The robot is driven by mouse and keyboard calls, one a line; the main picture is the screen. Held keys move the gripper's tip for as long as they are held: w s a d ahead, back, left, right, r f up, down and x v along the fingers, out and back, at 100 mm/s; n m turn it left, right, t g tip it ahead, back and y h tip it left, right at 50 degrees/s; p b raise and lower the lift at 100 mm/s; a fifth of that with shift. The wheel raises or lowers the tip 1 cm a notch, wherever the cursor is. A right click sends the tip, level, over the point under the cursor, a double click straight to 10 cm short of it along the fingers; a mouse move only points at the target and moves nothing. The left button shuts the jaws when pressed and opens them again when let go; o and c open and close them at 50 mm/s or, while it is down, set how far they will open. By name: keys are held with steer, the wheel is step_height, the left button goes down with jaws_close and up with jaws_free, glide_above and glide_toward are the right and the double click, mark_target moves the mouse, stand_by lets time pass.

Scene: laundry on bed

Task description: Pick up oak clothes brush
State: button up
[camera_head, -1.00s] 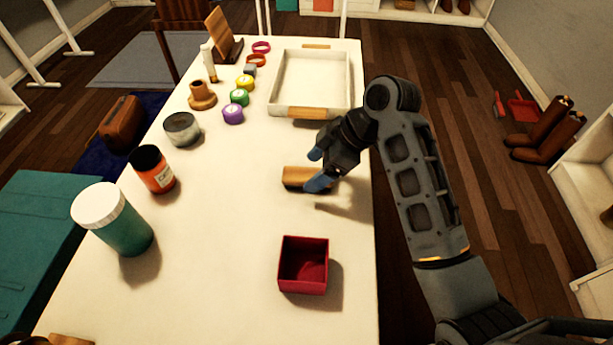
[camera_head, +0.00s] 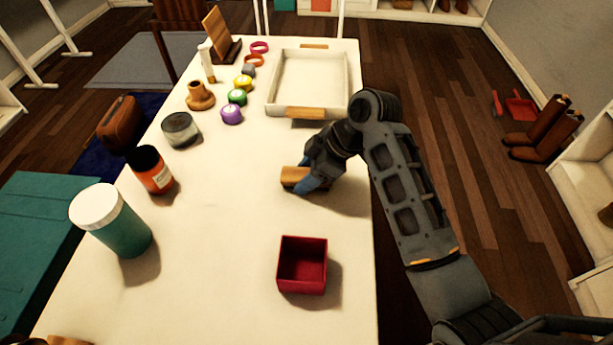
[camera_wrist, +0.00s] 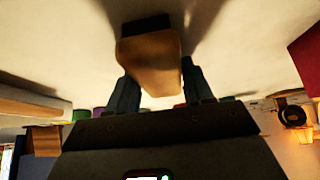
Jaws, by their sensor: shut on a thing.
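The oak clothes brush (camera_head: 293,175) is a small light-brown wooden block near the middle of the white table (camera_head: 225,235). My gripper (camera_head: 306,181) is down at the tabletop, shut on the brush from its right side in the head view. In the wrist view the brush (camera_wrist: 150,62) sits between the two blue fingers (camera_wrist: 158,92), with a dark part at its far end. My gripper hides part of the brush in the head view. I cannot tell whether the brush touches the table.
A red open box (camera_head: 302,265) stands nearer on the table. A white tray with wooden handles (camera_head: 308,112) lies beyond the brush. Jars, including a teal one (camera_head: 112,222) and an orange one (camera_head: 150,170), line the left side. The table's middle left is clear.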

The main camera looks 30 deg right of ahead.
mark_target(294, 172)
steer(key=shift+c, duration=1.1)
steer(key=shift+r, duration=0.1)
steer(key=shift+r, duration=0.55)
step_height(294, 172, up, 3)
steer(key=shift+f, duration=0.1)
steer(key=s+d+r+p, duration=0.2)
steer(key=s+d+r, duration=0.4)
steer(key=d, duration=0.4)
steer(key=shift+r+p, duration=0.4)
steer(key=shift+r, duration=0.1)
steer(key=o, duration=0.5)
steer(key=shift+c, duration=0.2)
steer(key=c, duration=0.3)
